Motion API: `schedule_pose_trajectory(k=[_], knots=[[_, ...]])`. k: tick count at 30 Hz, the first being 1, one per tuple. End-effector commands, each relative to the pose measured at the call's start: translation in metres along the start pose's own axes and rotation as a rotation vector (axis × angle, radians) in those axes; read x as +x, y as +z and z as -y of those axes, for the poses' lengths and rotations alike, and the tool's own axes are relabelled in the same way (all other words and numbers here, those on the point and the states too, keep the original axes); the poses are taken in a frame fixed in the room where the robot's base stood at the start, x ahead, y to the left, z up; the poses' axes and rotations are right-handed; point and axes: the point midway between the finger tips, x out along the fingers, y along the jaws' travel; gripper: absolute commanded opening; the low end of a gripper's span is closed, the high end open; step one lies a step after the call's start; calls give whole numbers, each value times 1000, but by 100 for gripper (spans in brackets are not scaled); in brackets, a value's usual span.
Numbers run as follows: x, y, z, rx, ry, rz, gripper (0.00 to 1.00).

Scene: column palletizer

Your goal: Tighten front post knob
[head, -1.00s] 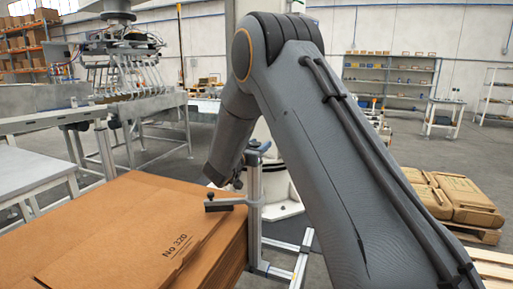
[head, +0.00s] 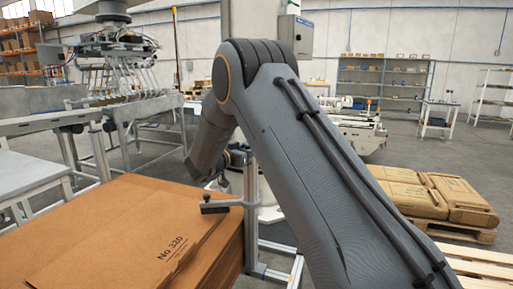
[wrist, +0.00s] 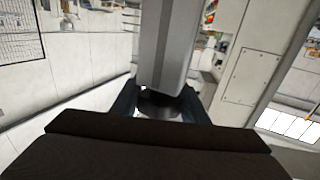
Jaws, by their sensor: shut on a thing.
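The front post (head: 250,215) is a grey upright metal profile at the right edge of the cardboard stack, with a dark clamp arm (head: 216,206) reaching left over the stack. In the wrist view the post (wrist: 168,45) rises just ahead of my gripper (wrist: 160,104). My gripper is shut on a dark round knob (wrist: 160,106) at the post, one finger on each side. In the head view my gripper (head: 238,157) is at the post's upper end, and the arm and wrist hide much of it. The knob cannot be made out clearly there.
Brown cardboard sheets (head: 130,235) marked "No 320" lie stacked at lower left. A metal conveyor frame (head: 125,120) with a suction tool stands behind. Brown packs on a wooden pallet (head: 470,234) lie at right.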

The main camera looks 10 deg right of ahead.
Motion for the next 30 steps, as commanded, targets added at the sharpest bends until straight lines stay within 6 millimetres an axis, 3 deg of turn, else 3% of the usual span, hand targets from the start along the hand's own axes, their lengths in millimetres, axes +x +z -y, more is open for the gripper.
schedule_pose_trajectory(k=[1, 2, 5, 17, 30], knots=[[0, -3, 1, 3, -1, -4, 18], [0, -3, 1, 3, -1, -4, 42], [0, -3, 1, 3, -1, -3, 59], [-7, -1, 1, 2, -2, -2, 59], [-71, -1, 2, 2, -3, -2, 59]])
